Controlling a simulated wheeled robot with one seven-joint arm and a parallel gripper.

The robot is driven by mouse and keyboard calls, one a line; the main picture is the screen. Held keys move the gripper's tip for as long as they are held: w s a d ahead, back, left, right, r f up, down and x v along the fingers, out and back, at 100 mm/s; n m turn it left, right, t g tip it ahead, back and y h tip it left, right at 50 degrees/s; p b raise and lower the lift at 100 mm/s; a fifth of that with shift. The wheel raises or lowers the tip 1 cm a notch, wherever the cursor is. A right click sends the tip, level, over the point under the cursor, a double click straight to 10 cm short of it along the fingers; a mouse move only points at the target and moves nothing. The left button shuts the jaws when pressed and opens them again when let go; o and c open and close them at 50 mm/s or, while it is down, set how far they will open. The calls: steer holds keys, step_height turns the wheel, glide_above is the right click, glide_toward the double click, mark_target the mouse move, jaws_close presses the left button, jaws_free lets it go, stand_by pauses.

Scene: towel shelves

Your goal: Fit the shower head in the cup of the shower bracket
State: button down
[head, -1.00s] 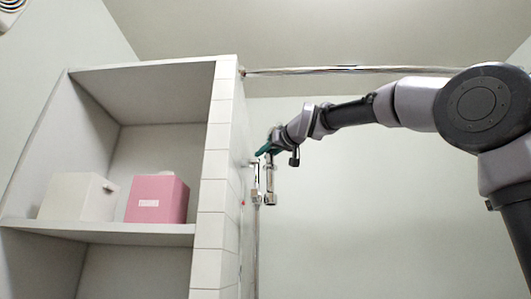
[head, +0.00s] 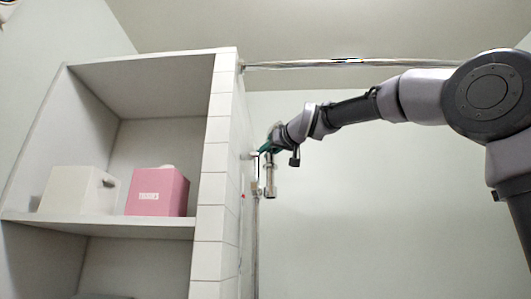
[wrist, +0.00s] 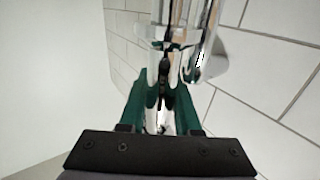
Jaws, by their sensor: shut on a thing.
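My gripper (head: 266,148) is at the end of my arm, close to the tiled wall beside the shelf unit. Its green fingers (wrist: 163,108) are shut on the chrome shower head (head: 270,184), which hangs below them in the head view. In the wrist view the shower head (wrist: 165,42) runs up from between the fingers. A chrome fitting, apparently the shower bracket (wrist: 212,55), is just right of it against the tiles. In the head view the bracket (head: 254,156) is small, left of the fingertips. I cannot tell whether the shower head touches the cup, which is not clearly visible.
A vertical chrome rail (head: 257,235) runs down along the tiled wall (head: 215,170). A horizontal chrome bar (head: 340,64) crosses above my arm. A pink box (head: 157,192) and a white box (head: 75,191) stand on the shelf. The space right of the rail is clear.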

steer(key=shift+r, duration=1.25)
steer(key=shift+f, duration=1)
stand_by(0.7)
steer(key=shift+f, duration=0.25)
steer(key=c, duration=0.5)
jaws_free()
steer(key=shift+f, duration=0.1)
steer(key=shift+c, duration=0.2)
steer(key=shift+s, duration=0.1)
steer(key=v, duration=1)
steer(key=shift+d, duration=0.45)
